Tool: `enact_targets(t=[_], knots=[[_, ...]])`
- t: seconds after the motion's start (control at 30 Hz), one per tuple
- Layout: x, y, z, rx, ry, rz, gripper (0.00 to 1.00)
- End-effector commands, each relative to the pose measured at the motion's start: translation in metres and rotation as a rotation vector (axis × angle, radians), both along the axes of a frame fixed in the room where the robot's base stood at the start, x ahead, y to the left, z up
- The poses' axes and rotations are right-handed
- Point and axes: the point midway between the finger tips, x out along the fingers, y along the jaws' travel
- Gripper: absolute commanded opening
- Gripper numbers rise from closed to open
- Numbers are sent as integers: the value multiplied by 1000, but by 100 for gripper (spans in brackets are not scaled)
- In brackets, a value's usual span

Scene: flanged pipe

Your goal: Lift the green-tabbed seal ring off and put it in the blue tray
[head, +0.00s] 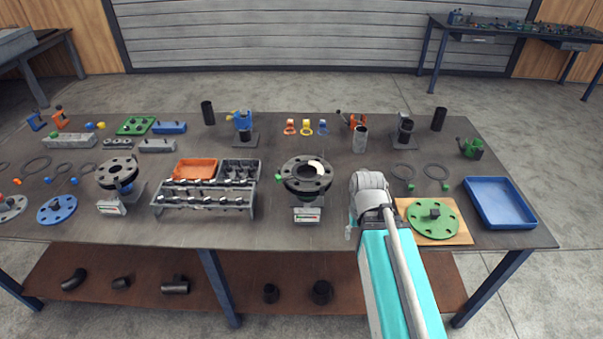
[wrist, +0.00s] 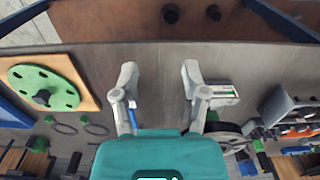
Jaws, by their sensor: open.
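The flanged pipe (head: 307,186) stands at the middle of the bench, with a black bolted flange on top. A green tab (head: 279,177) sticks out at its left side; the seal ring itself is mostly hidden at the joint. The flange (wrist: 228,131) also shows in the wrist view, right of my gripper and partly covered by it. The blue tray (head: 500,203) lies empty at the bench's right end. My gripper (wrist: 159,72) is open and empty over bare bench, beside the pipe's stand.
A green disc (head: 434,217) on a wooden board lies between my arm and the tray. Two loose rings with green tabs (head: 437,172) lie behind it. A second flanged pipe (head: 117,172) and a parts rack (head: 205,208) stand to the left.

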Motion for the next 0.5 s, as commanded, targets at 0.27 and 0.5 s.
enact_targets(t=[0.27, 0.5], knots=[[16, 8, 8, 0, 0, 23, 66], [72, 44, 34, 0, 0, 107, 66]])
